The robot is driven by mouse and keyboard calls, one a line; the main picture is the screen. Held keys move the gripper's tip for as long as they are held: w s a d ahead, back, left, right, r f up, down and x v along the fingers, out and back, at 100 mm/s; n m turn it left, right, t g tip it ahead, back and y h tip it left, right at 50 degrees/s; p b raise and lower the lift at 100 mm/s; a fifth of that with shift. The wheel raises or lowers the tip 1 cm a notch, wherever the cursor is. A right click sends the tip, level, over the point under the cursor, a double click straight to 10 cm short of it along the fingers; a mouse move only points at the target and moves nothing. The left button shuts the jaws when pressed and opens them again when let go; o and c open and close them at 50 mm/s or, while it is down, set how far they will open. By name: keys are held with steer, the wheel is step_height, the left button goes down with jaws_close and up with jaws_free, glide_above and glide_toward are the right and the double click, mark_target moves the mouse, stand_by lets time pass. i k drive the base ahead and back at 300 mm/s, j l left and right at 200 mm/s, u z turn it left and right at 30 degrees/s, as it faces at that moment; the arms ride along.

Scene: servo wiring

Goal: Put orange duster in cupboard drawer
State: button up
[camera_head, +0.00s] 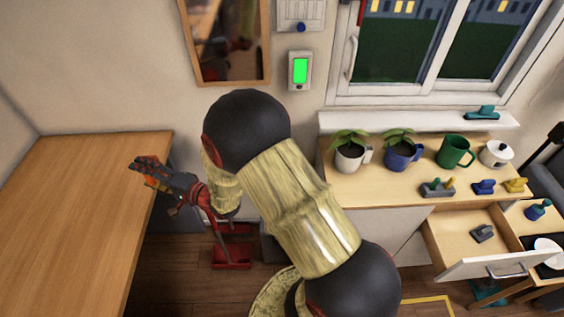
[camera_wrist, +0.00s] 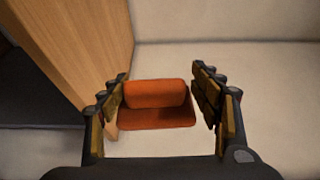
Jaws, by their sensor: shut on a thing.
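The orange duster (camera_wrist: 157,94) sits between the fingers of my gripper (camera_wrist: 165,105) in the wrist view, and the gripper is shut on it. In the head view my gripper (camera_head: 150,170) is at the right edge of the wooden table, pointing left; the duster is hard to make out there. The cupboard (camera_head: 372,222) stands on the right under the window. Its drawer (camera_head: 467,226) is pulled open toward the front, with a small dark grey thing (camera_head: 483,233) lying inside. The drawer is well to the right of my gripper.
The wooden table (camera_head: 80,215) is bare. On the cupboard top are two potted plants, a green mug (camera_head: 455,152), a white pot (camera_head: 496,153) and several small coloured things near its front edge. A red object (camera_head: 232,247) stands on the floor below my arm. My arm hides the middle floor.

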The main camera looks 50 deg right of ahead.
mark_target(464, 249)
steer(key=k+l, duration=0.15)
steer(key=k, duration=0.5)
steer(key=k+l+u, duration=0.1)
steer(key=k, duration=0.55)
steer(key=k+l, duration=0.2)
steer(key=k, duration=0.45)
steer(key=k+l, duration=0.4)
steer(key=l, duration=0.2)
steer(key=k+l+u, duration=0.15)
steer(key=k+l, duration=0.2)
steer(key=l, duration=0.25)
steer(key=k+l, duration=0.45)
steer(key=l, duration=0.4)
steer(key=u, duration=0.05)
